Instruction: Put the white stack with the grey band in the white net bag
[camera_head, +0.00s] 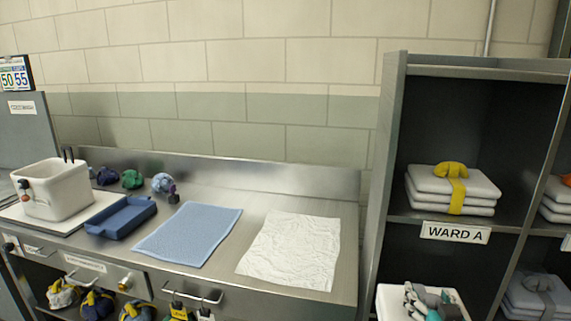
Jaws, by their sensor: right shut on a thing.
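My right gripper (428,303) is at the bottom edge of the view, in front of the shelf unit. It is shut on a white folded item (390,301), which looks like the white stack. The frame's bottom edge cuts the item off, and I cannot make out a grey band on it. A wrinkled white sheet (292,249) lies flat on the steel counter; I cannot tell whether it is the white net bag. A white and yellow bundle (61,294) sits under the counter at the left. My left gripper is not in view.
A blue textured mat (190,234), a blue tray (121,218) and a white bin (52,190) stand on the counter (250,195). A yellow-banded white stack (450,189) sits on the WARD A shelf. A grey stack (537,290) is lower right. The shelf's upright side (381,190) stands beside the counter.

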